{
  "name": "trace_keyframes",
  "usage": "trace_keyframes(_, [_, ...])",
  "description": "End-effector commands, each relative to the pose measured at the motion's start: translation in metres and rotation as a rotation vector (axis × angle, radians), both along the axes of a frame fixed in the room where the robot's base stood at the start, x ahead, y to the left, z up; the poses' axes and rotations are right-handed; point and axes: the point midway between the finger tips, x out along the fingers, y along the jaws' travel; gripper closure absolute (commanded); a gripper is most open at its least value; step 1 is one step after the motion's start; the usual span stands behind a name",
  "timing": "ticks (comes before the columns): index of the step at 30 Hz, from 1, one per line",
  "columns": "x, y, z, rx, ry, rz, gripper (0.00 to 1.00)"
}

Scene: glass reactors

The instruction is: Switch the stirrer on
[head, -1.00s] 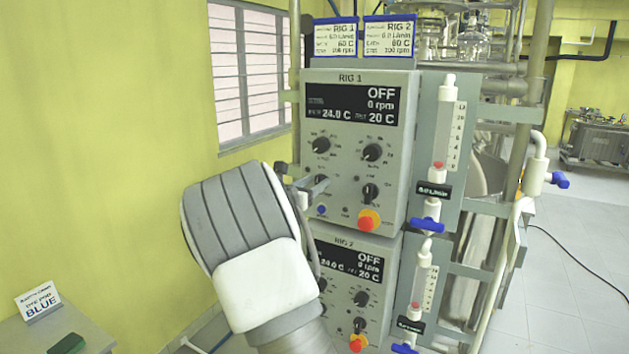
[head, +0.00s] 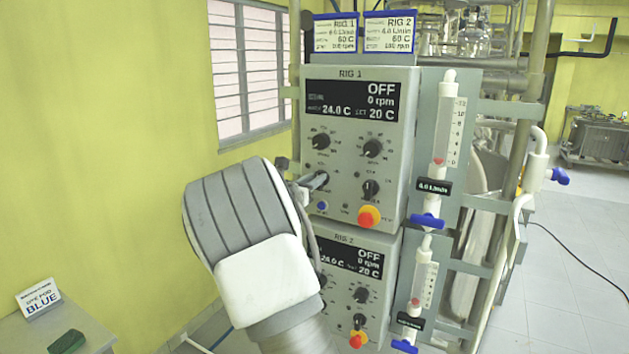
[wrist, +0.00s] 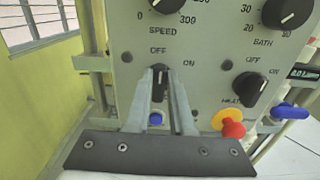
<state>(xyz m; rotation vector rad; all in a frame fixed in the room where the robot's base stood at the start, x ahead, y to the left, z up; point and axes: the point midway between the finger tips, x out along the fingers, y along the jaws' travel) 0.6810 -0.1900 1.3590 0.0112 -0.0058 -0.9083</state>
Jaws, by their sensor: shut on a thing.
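The Rig 1 control box (head: 340,210) shows OFF, 0 rpm and 24.0 C on its black display (head: 352,102). Its dark lower-left switch knob (wrist: 160,84) sits under the SPEED dial (wrist: 166,5), between the marks OFF above and ON at upper right. The knob stands roughly upright, toward OFF. My gripper (wrist: 160,74) is shut on this knob, with one finger on each side. In the head view my gripper (head: 312,184) reaches the box's left side, and my wrist hides part of the box's edge.
A blue button (wrist: 156,118) lies just below the knob, between my fingers. A red-and-yellow emergency knob (wrist: 229,124) and the HEAT switch (wrist: 250,88) are to the right. The Rig 2 box (head: 345,255), also OFF, stands below. A flowmeter (head: 440,130) is at right.

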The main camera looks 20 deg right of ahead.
Motion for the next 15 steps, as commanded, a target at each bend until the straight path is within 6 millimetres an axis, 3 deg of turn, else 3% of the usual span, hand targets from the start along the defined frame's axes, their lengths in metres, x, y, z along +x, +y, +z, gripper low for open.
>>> trace_keyframes(15, [-0.0032,-0.0024,-0.0104,0.197,-0.255,0.002,1.00])
